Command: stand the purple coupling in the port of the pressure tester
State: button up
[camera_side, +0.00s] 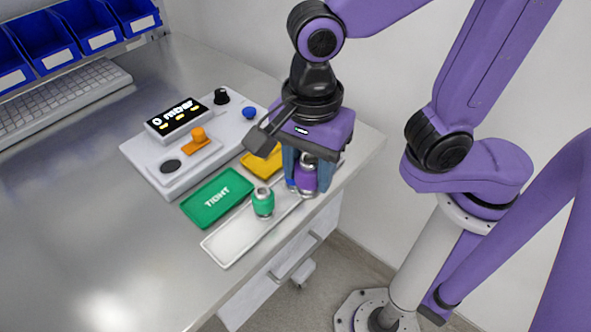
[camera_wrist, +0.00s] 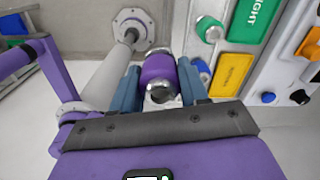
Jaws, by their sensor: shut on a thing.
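The purple coupling (camera_side: 307,177) has silver ends and is held upright between the blue fingers of my gripper (camera_side: 303,183), at the right end of the white tray (camera_side: 231,241). I cannot tell whether its bottom touches the tray. In the wrist view, the purple coupling (camera_wrist: 158,68) sits between the fingers of my gripper (camera_wrist: 160,75), which are shut on it. The pressure tester (camera_side: 143,160) is a light grey box to the left. Its port (camera_side: 171,166) looks like a dark round opening with nothing standing in it.
A green coupling (camera_side: 263,203) stands on the white tray, and a blue one (camera_wrist: 203,69) is close beside my gripper. A green TIGHT tray (camera_side: 205,211) and a yellow tray (camera_side: 257,164) lie by the tester. An orange part (camera_side: 199,136) rises near the port.

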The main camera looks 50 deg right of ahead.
jog(key=w+a+r, duration=0.1)
jog(key=w+a, duration=0.3)
jog(key=w, duration=0.7)
jog(key=w+a+r, duration=0.1)
jog(key=w+a, duration=0.4)
jog(key=w, duration=0.5)
jog(key=w+f, duration=0.7)
jog(key=w, duration=0.2)
jog(key=shift+w+d, duration=0.15)
jog(key=shift+d, duration=0.15)
jog(key=shift+f, duration=0.2)
jog(key=shift+f, duration=0.75)
jog(key=shift+f, duration=0.3)
jog(key=shift+f, duration=0.35)
jog(key=shift+f, duration=0.25)
dwell(0.4)
